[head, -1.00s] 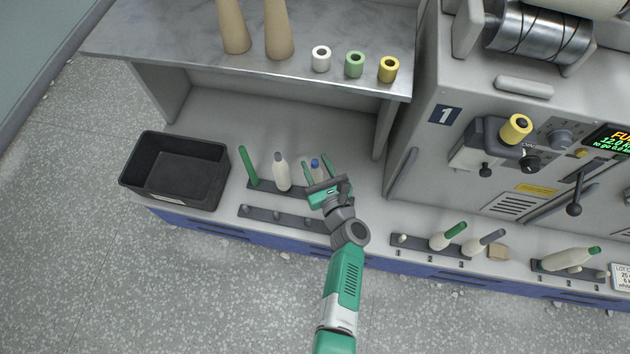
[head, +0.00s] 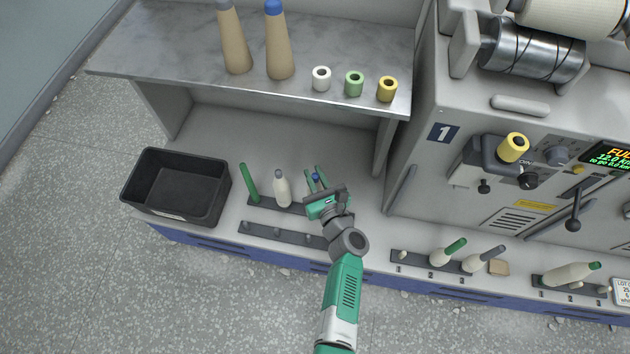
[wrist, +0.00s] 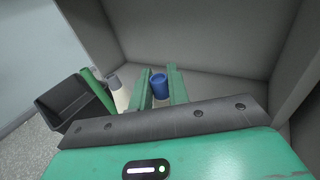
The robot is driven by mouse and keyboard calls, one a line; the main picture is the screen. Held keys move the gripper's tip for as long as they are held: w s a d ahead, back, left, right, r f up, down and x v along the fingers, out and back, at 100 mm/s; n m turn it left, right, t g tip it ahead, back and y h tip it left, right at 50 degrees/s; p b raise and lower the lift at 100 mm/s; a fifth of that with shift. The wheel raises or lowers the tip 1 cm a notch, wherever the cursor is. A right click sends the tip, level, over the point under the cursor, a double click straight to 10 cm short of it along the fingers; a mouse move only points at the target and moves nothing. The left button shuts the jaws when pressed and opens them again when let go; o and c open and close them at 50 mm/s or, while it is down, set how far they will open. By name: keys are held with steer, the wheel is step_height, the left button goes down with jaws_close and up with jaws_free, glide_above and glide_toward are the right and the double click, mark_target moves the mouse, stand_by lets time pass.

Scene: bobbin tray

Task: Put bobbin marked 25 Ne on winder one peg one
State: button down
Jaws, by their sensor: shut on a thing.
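My gripper (head: 316,181) is over the right end of the rear peg rail (head: 289,208). Its green fingers are shut on a bobbin with a blue tip (head: 316,177); in the wrist view the blue tip (wrist: 159,86) shows between the fingers. The gripper hides most of this bobbin, and whether it is still on its peg cannot be told. No 25 Ne mark is readable. Beneath winder one's number plate (head: 443,133), a rail (head: 420,263) has a bare first peg (head: 402,255). Green-tipped (head: 447,252) and grey-tipped (head: 484,259) bobbins lean on its other pegs.
A green tube (head: 249,183) and a grey-tipped bobbin (head: 282,189) stand left of my gripper. A black bin (head: 140,178) is further left. A shelf (head: 180,55) overhangs behind. A front rail (head: 284,235) has bare pegs. Another rail at right holds a green-tipped bobbin (head: 570,274).

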step_height(320, 180, up, 8)
steer(key=p, duration=0.4)
steer(key=shift+r, duration=0.15)
steer(key=s+d+f+m+h, duration=0.1)
steer(key=s+d+m+h, duration=0.1)
steer(key=s+d, duration=0.5)
steer(key=s+d+f+m+t+h+p, duration=0.1)
steer(key=s+d+h, duration=0.2)
steer(key=d, duration=0.8)
steer(key=s+d+f+m+h, duration=0.1)
steer(key=s+d+m+h, duration=0.1)
steer(key=s+d, duration=0.5)
step_height(320, 180, down, 6)
steer(key=w+d+b, duration=0.1)
steer(key=b, duration=0.4)
steer(key=shift+w+d, duration=0.15)
steer(key=shift+w, duration=0.1)
steer(key=shift+f+b, duration=0.55)
steer(key=shift+b, duration=0.2)
steer(key=c, duration=1.6)
jaws_free()
